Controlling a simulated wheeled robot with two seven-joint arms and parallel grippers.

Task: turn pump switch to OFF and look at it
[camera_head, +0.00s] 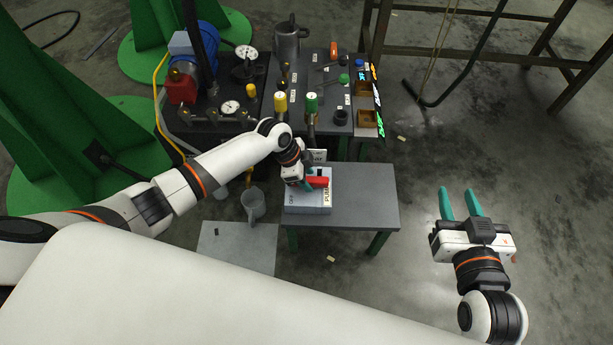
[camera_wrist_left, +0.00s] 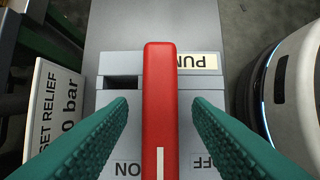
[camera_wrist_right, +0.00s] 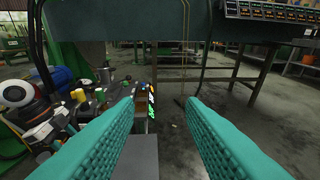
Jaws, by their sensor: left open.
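The pump switch is a grey box (camera_head: 308,200) with a red lever (camera_head: 319,181), on the small grey table. In the left wrist view the red lever (camera_wrist_left: 160,110) stands between the two green fingers of my left gripper (camera_wrist_left: 160,125), with a gap on each side. "ON" (camera_wrist_left: 128,169) and "OFF" (camera_wrist_left: 203,162) labels show on either side of the lever, which lies about midway between them in that view. In the head view my left gripper (camera_head: 306,184) is at the lever, partly hiding it. My right gripper (camera_head: 462,205) is open and empty, away to the right.
The small grey table (camera_head: 370,195) is clear right of the box. A sign reading "SET RELIEF" (camera_wrist_left: 52,110) stands close beside the box. A grey jug (camera_head: 253,203) stands left of it. Behind is a bench with gauges, yellow- and green-topped parts (camera_head: 311,102) and tools.

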